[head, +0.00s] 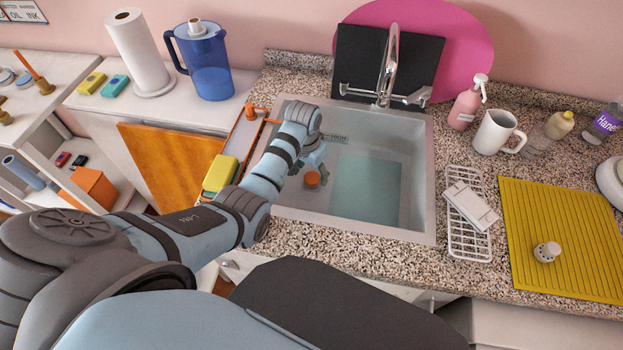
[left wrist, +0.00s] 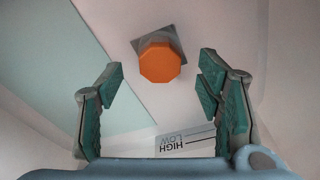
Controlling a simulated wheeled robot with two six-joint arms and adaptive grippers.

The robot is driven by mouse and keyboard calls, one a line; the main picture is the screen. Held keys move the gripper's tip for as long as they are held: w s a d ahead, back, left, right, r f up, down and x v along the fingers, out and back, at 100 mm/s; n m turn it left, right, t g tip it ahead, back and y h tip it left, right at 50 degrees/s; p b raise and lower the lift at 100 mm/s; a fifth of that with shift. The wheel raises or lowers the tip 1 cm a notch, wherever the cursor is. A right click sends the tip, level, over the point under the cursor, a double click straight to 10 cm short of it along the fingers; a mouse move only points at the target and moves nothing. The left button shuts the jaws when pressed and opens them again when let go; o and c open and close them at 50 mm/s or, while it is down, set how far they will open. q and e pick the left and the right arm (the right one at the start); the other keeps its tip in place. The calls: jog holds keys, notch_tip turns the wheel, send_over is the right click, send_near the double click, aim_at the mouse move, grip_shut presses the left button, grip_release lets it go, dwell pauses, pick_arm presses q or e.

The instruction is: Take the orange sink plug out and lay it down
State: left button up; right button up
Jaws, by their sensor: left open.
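The orange sink plug (head: 312,179) is low in the left part of the sink (head: 420,190). In the left wrist view the plug (left wrist: 160,62) shows as an orange many-sided cap over a grey square plate (left wrist: 147,43). My left gripper (head: 313,166) reaches down into the sink by the plug. In the left wrist view my left gripper (left wrist: 161,78) is open, with its green-padded fingers apart on either side below the plug and nothing between them. I cannot tell the exact height gap. My right gripper is not in view.
A HIGH/LOW label (left wrist: 185,142) is on the sink wall. The faucet (head: 388,75) stands behind the sink. A teal area (head: 366,188) covers part of the basin.

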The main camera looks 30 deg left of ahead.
aim_at(312, 178)
pick_arm(q)
jog(key=f, duration=0.3)
jog(key=shift+w+f+b, duration=0.15)
jog(key=shift+w+b, duration=0.05)
jog(key=shift+b, duration=0.2)
jog(key=shift+c, duration=0.6)
jog(key=c, duration=1.3)
